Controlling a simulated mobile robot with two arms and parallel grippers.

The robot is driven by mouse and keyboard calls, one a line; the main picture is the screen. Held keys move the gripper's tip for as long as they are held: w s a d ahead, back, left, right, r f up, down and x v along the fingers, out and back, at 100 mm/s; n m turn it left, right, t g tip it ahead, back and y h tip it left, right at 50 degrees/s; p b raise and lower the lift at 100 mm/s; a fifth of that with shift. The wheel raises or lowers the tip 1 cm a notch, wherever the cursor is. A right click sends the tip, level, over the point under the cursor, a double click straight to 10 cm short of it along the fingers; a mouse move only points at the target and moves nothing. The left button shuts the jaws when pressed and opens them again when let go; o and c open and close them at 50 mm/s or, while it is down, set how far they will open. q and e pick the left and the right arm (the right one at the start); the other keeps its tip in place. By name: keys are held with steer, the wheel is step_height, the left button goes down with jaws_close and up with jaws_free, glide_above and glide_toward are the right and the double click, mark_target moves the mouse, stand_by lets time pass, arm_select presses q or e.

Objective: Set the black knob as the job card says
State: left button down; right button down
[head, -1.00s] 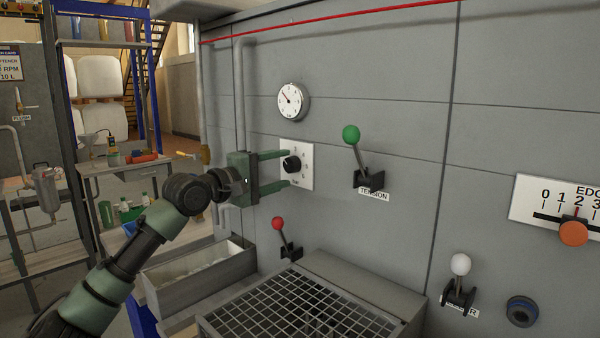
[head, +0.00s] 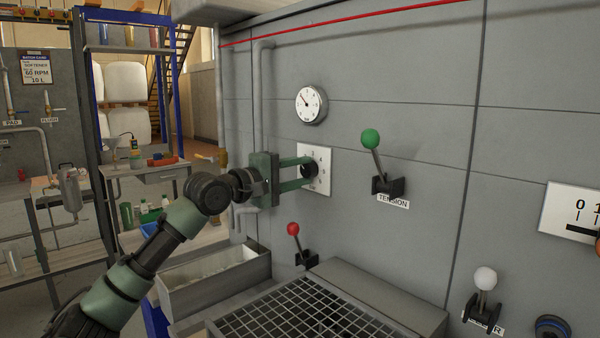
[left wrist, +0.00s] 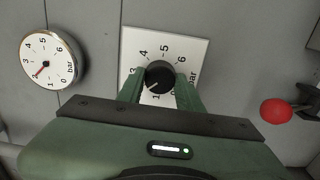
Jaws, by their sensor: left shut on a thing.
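The black knob (head: 309,170) sits on a white scale plate (head: 322,185) on the grey machine panel. My left gripper (head: 308,171) is shut on the knob, one finger on each side. The left wrist view shows the knob (left wrist: 160,77) from the front between the fingertips. Its pale mark points to the lower left of the plate, between the hidden low numbers; the exact value is hard to read. The pressure gauge (left wrist: 52,60) beside it has its red needle close to 2 bar. My right gripper is not in view.
A batch card (head: 36,68) at the far left reads 60 RPM and 10 L. The green-balled tension lever (head: 371,140) is right of the knob; a red-balled lever (head: 294,230) is below. An open metal box (head: 215,280) and a grate (head: 310,313) lie beneath.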

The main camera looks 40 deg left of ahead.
arm_select(q)
steer(key=m, duration=0.3)
steer(key=shift+r+m, duration=0.1)
steer(key=shift+m, duration=0.2)
steer(key=m, duration=0.3)
steer(key=shift+a, duration=0.1)
steer(key=m, duration=0.5)
steer(key=shift+b, duration=0.3)
steer(key=m, duration=0.3)
steer(key=shift+m, duration=0.3)
steer(key=m+b, duration=0.1)
steer(key=m, duration=0.4)
steer(key=shift+r+m, duration=0.1)
steer(key=shift+m, duration=0.2)
steer(key=m, duration=0.5)
steer(key=shift+m+b, duration=0.3)
steer(key=shift+b, duration=0.1)
